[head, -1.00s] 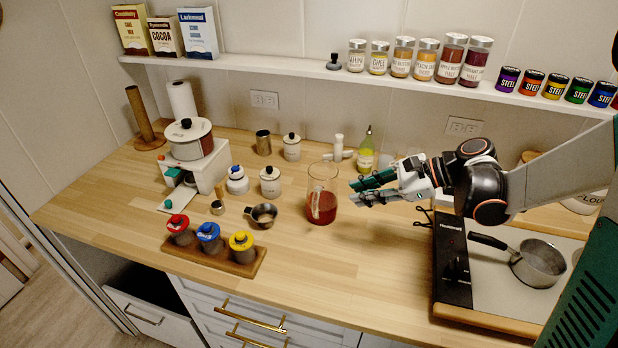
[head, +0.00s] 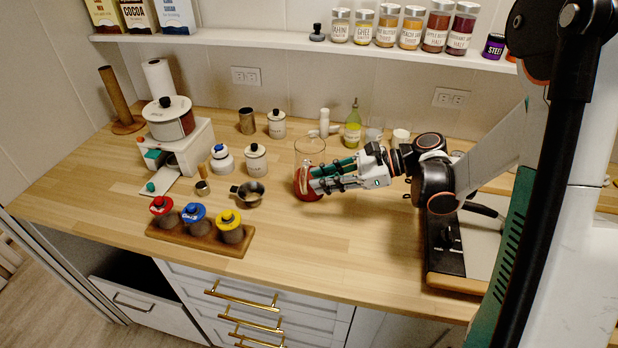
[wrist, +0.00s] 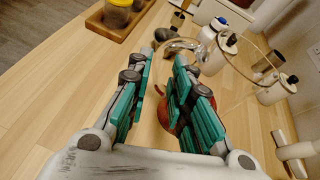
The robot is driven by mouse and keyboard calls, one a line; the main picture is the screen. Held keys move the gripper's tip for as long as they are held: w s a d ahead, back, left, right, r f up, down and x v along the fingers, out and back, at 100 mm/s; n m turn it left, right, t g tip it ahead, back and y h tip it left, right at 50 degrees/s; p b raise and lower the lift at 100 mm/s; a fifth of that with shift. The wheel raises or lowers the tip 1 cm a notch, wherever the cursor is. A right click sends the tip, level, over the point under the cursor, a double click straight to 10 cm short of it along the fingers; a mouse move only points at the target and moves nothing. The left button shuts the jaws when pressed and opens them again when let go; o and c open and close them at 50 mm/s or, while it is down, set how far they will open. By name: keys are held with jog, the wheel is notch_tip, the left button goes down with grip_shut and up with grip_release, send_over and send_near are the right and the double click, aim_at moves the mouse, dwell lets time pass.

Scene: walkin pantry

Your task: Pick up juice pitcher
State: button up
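The juice pitcher (head: 301,187) is clear glass with red juice in its lower part. It stands upright on the wooden counter, left of my arm. My gripper (head: 316,180) is level with the juice, and its green-padded fingers cover part of the pitcher's right side. In the wrist view my gripper (wrist: 165,62) is open with a gap between the fingers. The pitcher's red juice (wrist: 163,112) shows in that gap and behind the right finger. The right finger hides much of the pitcher. I cannot tell whether a finger touches the glass.
A wooden holder (head: 190,240) with red, blue and yellow lidded jars stands at front left. A small metal pan (head: 249,194) and a white canister (head: 256,161) stand left of the pitcher. An oil bottle (head: 353,128) stands behind. Counter in front is clear.

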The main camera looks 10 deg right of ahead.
aim_at(303, 182)
jog(key=shift+b+x, duration=0.7)
jog(key=shift+x, duration=2.1)
grip_shut()
